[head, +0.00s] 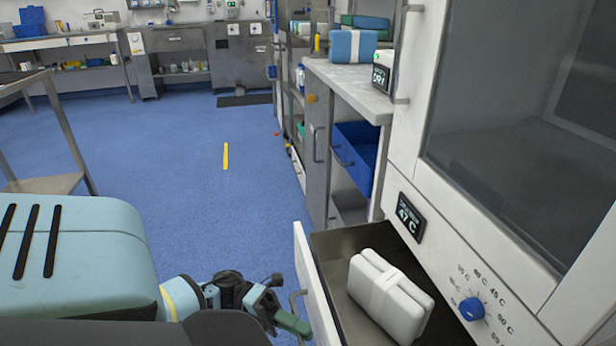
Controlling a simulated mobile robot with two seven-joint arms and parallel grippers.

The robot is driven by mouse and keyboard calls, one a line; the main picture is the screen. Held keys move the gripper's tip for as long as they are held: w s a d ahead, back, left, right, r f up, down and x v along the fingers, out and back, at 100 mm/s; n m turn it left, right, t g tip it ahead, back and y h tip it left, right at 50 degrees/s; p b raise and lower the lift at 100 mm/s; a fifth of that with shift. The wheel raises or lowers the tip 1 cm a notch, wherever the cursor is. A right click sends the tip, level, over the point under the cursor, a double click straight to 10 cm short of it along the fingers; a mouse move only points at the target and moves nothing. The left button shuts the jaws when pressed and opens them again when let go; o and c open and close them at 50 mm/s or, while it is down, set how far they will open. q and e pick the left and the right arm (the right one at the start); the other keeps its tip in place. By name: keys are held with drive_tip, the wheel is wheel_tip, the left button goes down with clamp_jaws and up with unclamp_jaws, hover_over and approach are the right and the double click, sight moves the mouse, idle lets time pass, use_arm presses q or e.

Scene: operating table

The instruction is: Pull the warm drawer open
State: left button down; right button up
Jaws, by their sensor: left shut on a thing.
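The warm drawer (312,275) is at the lower right, below the white cabinet with the glass door. It stands pulled out, with its dark metal inside showing. A white wrapped bundle (390,295) with a band around it lies in it. The thin metal handle (297,299) is on the drawer's white front. My left gripper (288,304) comes in from the left and is shut on this handle; part of the grip is hard to see. My right gripper is not in view.
The cabinet (408,150) carries a 47 C display (410,217) and a blue temperature knob (472,309). A metal table (45,184) stands at the left. The blue floor between is clear.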

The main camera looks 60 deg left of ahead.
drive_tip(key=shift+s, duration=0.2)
use_arm(q)
drive_tip(key=c, duration=1.5)
unclamp_jaws()
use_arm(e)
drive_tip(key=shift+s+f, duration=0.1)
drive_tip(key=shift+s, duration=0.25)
use_arm(q)
drive_tip(key=v, duration=0.8)
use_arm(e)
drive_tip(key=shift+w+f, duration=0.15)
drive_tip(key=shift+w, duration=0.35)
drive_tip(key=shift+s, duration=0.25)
